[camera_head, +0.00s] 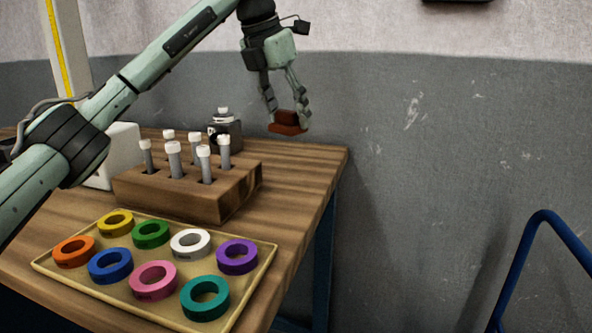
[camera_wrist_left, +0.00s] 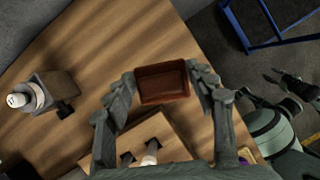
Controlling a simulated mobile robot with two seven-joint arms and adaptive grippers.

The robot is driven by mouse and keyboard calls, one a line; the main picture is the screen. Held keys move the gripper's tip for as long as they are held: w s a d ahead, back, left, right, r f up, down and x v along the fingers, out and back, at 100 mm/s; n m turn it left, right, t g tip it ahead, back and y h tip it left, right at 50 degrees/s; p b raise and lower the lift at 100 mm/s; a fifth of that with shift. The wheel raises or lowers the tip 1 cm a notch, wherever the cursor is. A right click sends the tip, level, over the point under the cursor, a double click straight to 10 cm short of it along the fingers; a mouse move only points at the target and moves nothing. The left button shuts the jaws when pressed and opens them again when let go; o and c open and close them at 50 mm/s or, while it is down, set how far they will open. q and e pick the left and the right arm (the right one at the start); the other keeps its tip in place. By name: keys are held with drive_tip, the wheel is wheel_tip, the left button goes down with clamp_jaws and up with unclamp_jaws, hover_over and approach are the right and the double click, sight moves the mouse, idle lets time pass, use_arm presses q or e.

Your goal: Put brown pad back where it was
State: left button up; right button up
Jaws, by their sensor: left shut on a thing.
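The brown pad (camera_head: 287,124) is a small reddish-brown block. My left gripper (camera_head: 288,117) is shut on it, one finger on each side, and holds it up near the table's far right corner. In the left wrist view the pad (camera_wrist_left: 162,83) sits between the fingertips of the left gripper (camera_wrist_left: 162,84), with the wooden table top behind it. Part of my right gripper (camera_wrist_left: 292,86) shows at the right of the left wrist view, away from the pad; its jaw state is unclear.
A wooden rack (camera_head: 190,192) with several white-capped vials stands on the table (camera_head: 296,186). Behind it is a dark device (camera_head: 224,132). A yellow tray (camera_head: 262,262) of coloured rings lies in front. The table's right strip is clear. A blue frame (camera_head: 523,262) stands to the right.

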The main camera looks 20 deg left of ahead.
sight(279, 132)
use_arm(q)
drive_tip(key=shift+w+f, duration=0.1)
drive_tip(key=shift+f, duration=0.05)
drive_tip(key=f, duration=0.5)
drive_tip(key=shift+s+f, duration=0.1)
drive_tip(key=shift+s, duration=0.1)
drive_tip(key=shift+f, duration=2.1)
drive_tip(key=shift+f, duration=0.2)
drive_tip(key=o, duration=1.2)
drive_tip(key=shift+r, duration=0.1)
drive_tip(key=v, duration=1.2)
drive_tip(key=shift+a+r, duration=0.1)
